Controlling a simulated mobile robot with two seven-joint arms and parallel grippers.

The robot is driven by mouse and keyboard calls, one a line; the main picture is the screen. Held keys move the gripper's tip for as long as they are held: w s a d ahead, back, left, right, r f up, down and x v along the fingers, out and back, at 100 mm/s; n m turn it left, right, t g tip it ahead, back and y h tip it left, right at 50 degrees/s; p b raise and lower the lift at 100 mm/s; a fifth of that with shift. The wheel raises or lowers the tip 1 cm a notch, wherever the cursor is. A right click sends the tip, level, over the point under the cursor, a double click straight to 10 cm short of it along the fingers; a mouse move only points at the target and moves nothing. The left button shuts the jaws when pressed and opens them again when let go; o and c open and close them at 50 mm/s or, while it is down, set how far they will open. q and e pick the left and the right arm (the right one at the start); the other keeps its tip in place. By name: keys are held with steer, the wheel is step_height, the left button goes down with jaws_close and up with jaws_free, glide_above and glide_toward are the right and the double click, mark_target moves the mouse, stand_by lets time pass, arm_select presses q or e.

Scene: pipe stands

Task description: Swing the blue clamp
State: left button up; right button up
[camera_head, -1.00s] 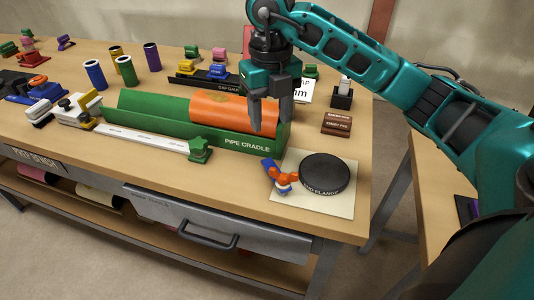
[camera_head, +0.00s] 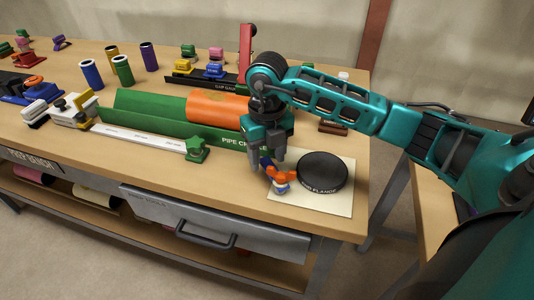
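A small clamp (camera_head: 280,186) with a blue arm, orange middle and pale blue-and-white base stands on a cream mat (camera_head: 318,204), left of the black end flange (camera_head: 322,171). My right gripper (camera_head: 267,164) points down right over this clamp. Its two fingers are apart, and part of the blue arm shows between them. I cannot tell whether a finger touches it. The gripper hides the upper part of the clamp. My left gripper is not in view.
The green pipe cradle (camera_head: 150,108) with an orange pipe (camera_head: 218,108) lies just left of my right gripper. A green star-knobbed piece (camera_head: 196,149) and a white rule (camera_head: 140,135) lie in front. Several colored tubes and clamps stand farther left.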

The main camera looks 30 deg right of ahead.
jaws_close()
steer(key=shift+d, duration=0.15)
stand_by(0.6)
